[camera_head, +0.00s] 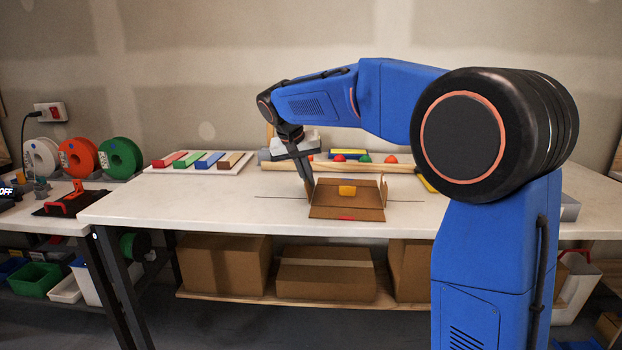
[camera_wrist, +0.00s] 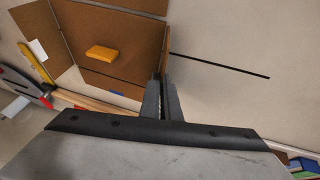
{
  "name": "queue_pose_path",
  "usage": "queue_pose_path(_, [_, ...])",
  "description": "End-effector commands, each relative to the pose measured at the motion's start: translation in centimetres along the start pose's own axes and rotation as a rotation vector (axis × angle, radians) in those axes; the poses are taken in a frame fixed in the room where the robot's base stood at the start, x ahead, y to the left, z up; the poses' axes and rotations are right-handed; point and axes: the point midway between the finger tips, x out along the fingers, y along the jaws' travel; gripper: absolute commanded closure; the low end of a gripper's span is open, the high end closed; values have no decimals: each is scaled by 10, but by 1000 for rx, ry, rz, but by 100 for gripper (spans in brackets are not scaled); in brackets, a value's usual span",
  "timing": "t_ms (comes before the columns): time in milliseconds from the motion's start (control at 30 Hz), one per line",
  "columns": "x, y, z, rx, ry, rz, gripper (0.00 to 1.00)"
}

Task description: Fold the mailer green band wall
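The brown cardboard mailer (camera_head: 350,199) lies open on the white table, with a yellow block (camera_head: 347,190) inside it. The block also shows in the wrist view (camera_wrist: 102,53). The mailer's right wall (camera_head: 384,190) stands up in the head view. Its front flap lies towards me with a red band (camera_head: 346,217). A blue band (camera_wrist: 117,92) shows at the far edge in the wrist view. I cannot make out a green band. My gripper (camera_head: 308,181) points down at the mailer's left side. Its fingers (camera_wrist: 160,82) look shut, close beside the cardboard edge; contact is unclear.
A thin black line (camera_wrist: 220,65) runs along the table beside the mailer. Behind it is a wooden bar (camera_head: 375,167) with coloured objects. A tray (camera_head: 201,167) of coloured bars and several filament spools (camera_head: 120,156) stand to the left. The table's front left is clear.

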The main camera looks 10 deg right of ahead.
Motion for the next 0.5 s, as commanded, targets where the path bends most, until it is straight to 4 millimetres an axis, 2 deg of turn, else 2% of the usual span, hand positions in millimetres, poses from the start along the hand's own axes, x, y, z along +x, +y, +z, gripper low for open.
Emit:
queue_pose_path(33, [1, -6, 0, -22, -1, 39, 100])
queue_pose_path(500, [7, -29, 3, -184, 0, 436, 100])
